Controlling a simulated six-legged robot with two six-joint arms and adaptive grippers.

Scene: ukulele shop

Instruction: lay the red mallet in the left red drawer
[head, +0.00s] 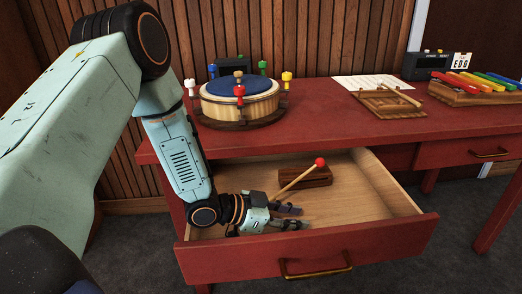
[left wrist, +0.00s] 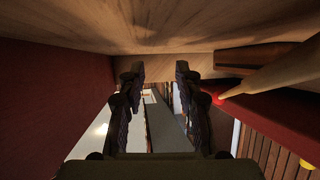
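The left red drawer (head: 392,240) is pulled open under the red table. The red mallet (head: 296,180), a pale stick with a red ball head, is tilted inside the drawer, its head over a brown wooden block (head: 318,179); whether it touches the block is unclear. Its lower end is hidden by my left gripper (head: 291,216), which is low in the drawer beside it. The left wrist view shows that gripper's fingers (left wrist: 160,75) apart with nothing between them, and the mallet (left wrist: 275,74) to their right, outside the fingers. My right gripper is not in view.
On the table (head: 330,125) stand a round drum with coloured pegs (head: 240,104), a wooden frame (head: 390,103), a xylophone (head: 470,92) and a dark box (head: 427,66). The right drawer (head: 460,155) is shut. The drawer's right side (head: 370,200) is bare.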

